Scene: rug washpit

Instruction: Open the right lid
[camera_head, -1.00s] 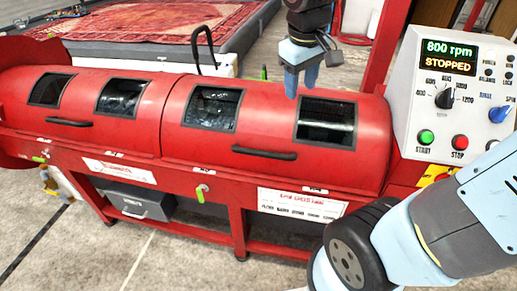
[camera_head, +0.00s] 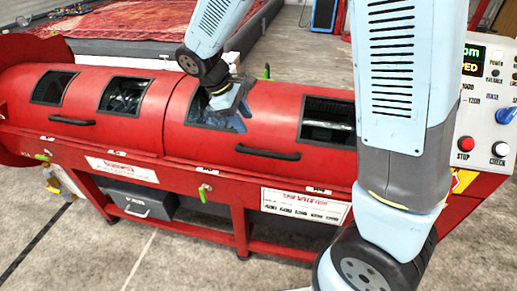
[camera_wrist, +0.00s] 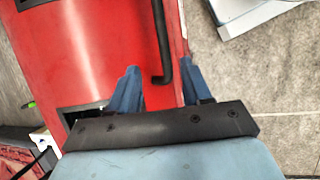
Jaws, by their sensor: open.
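The right lid (camera_head: 240,137) is a red curved cover with two dark windows and a black bar handle (camera_head: 266,153) along its lower front. It looks closed. My gripper (camera_head: 238,124) is over the lid's left window, above the handle's left end, with its jaws pointing down. In the wrist view the jaws (camera_wrist: 160,88) are apart, and the black handle (camera_wrist: 161,40) shows between their lines, its near end close to the fingertips. Nothing is held. I cannot tell whether the fingers touch the lid. My arm hides the lid's right end.
The left lid (camera_head: 85,123) is also closed, with its own handle. A green-tipped latch (camera_head: 203,190) hangs on the frame below the right lid. The control panel (camera_head: 487,130) at right is partly hidden by my arm. A grey box (camera_head: 142,199) sits under the machine.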

